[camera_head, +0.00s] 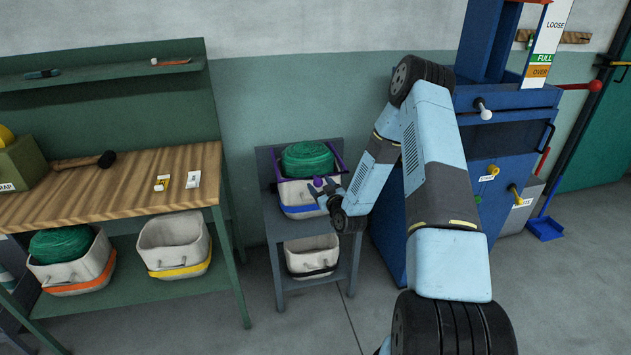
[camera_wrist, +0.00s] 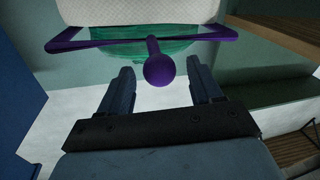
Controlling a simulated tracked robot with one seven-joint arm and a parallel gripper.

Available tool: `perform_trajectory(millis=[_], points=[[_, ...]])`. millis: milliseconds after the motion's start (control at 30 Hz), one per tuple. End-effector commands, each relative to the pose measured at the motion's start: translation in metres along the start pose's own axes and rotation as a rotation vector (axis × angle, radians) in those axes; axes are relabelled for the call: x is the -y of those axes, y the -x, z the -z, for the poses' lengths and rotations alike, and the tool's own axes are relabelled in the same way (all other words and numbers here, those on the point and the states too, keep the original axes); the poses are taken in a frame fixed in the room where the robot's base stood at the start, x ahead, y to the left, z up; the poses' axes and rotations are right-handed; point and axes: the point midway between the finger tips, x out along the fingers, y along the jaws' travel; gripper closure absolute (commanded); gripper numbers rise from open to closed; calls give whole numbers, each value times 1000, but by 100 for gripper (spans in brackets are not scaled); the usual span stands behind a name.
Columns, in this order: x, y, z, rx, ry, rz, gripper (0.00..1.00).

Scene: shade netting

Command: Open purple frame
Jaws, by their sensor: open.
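The purple frame (camera_wrist: 72,43) lies across the top of a white bin with a blue band (camera_head: 302,211), on the upper shelf of a small grey stand. Green netting (camera_head: 307,158) is heaped in that bin at the frame. A purple knob (camera_wrist: 159,71) on a short stem sticks out from the frame's front bar; it also shows in the head view (camera_head: 318,182). My gripper (camera_wrist: 160,88) is open, with its two fingers on either side of the knob. I cannot tell whether either finger touches it.
A wooden-topped bench (camera_head: 120,182) stands left, with a mallet on it. Under it are an orange-banded bin (camera_head: 75,280) with green netting and a yellow-banded empty bin (camera_head: 174,245). A black-banded bin (camera_head: 312,258) sits on the stand's lower shelf. A blue machine (camera_head: 510,140) stands right.

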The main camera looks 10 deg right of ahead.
Motion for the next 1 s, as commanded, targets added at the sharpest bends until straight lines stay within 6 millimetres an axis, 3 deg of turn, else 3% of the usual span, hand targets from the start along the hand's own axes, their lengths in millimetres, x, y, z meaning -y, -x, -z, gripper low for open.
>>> perform_trajectory(millis=[300,700,1000], points=[[-1,-37,0,0,0,-2,36],[-1,-43,0,1,0,-1,36],[-1,-43,0,1,0,-1,64]])
